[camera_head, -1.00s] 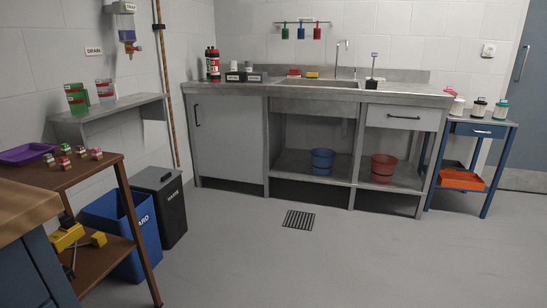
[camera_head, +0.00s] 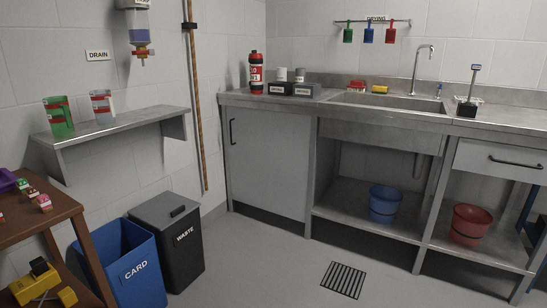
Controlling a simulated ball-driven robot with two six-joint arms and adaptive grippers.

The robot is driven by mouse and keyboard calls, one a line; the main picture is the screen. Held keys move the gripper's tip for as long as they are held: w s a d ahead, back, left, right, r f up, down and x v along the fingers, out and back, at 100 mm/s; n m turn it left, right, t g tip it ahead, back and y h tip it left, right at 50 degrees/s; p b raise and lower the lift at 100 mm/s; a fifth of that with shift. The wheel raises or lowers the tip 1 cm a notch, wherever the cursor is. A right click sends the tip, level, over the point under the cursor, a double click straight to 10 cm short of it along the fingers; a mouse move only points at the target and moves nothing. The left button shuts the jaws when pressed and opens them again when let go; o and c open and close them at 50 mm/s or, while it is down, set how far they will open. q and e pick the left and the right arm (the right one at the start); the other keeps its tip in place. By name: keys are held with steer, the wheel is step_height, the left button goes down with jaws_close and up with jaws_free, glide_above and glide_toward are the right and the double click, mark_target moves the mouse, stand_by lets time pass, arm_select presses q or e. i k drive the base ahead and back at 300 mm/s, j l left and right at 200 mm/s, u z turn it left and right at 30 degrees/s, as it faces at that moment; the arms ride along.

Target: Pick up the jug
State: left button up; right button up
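Two jug-like containers stand upright on the grey wall shelf (camera_head: 115,128) at the left. One is a green container (camera_head: 59,117) with a red band. The other is a clear, greyish container (camera_head: 103,107) with a red band, just to its right. I cannot tell from their shapes which one is the jug. Neither of my grippers is in view, and nothing is seen touching either container.
A brown cart (camera_head: 45,217) with small coloured items stands at the lower left. A blue card bin (camera_head: 120,265) and black waste bin (camera_head: 170,235) stand below the shelf. A steel sink counter (camera_head: 400,108) runs along the back. The floor in front is open around a drain grate (camera_head: 344,280).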

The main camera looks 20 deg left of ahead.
mark_target(59, 116)
steer(key=i+u, duration=0.3)
steer(key=u, duration=0.2)
steer(key=i+u, duration=0.3)
steer(key=u, duration=0.15)
steer(key=i+l+u, duration=0.2)
steer(key=u, duration=0.3)
steer(key=i+l+u, duration=0.3)
steer(key=u, duration=0.15)
